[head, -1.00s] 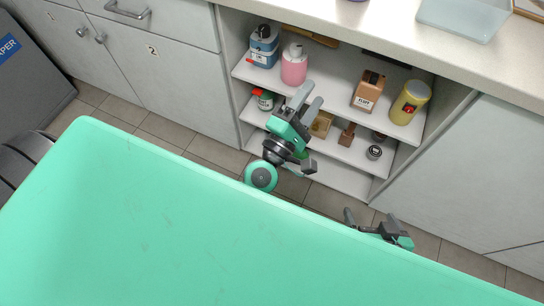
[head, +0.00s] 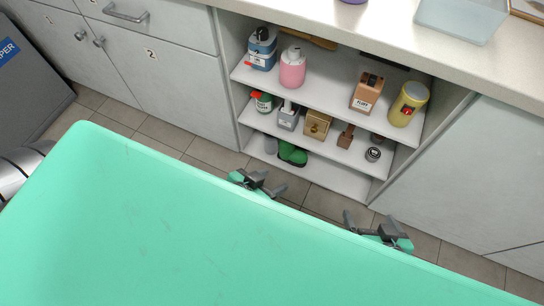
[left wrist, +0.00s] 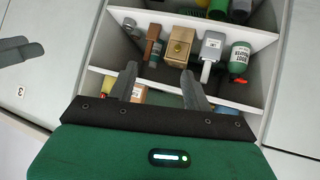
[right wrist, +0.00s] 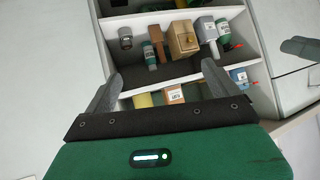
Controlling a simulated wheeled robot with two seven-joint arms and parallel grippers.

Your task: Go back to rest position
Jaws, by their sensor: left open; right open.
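My left gripper (head: 258,184) is low in front of the open shelf unit, just past the far edge of the green surface in the head view. It is open and empty. Its two fingers (left wrist: 160,82) stand apart in the left wrist view, with nothing between them. My right gripper (head: 376,226) is further right along the same edge, also open and empty. Its fingers (right wrist: 160,80) are spread in the right wrist view. The green surface hides most of both arms in the head view.
The shelf unit (head: 330,186) holds a pink bottle (head: 293,68), a blue bottle (head: 262,50), a yellow canister (head: 409,104), a wooden box (head: 317,124) and green items (head: 292,153). Closed cabinets flank it. A countertop (head: 400,35) runs above. Tiled floor (head: 205,152) lies in front.

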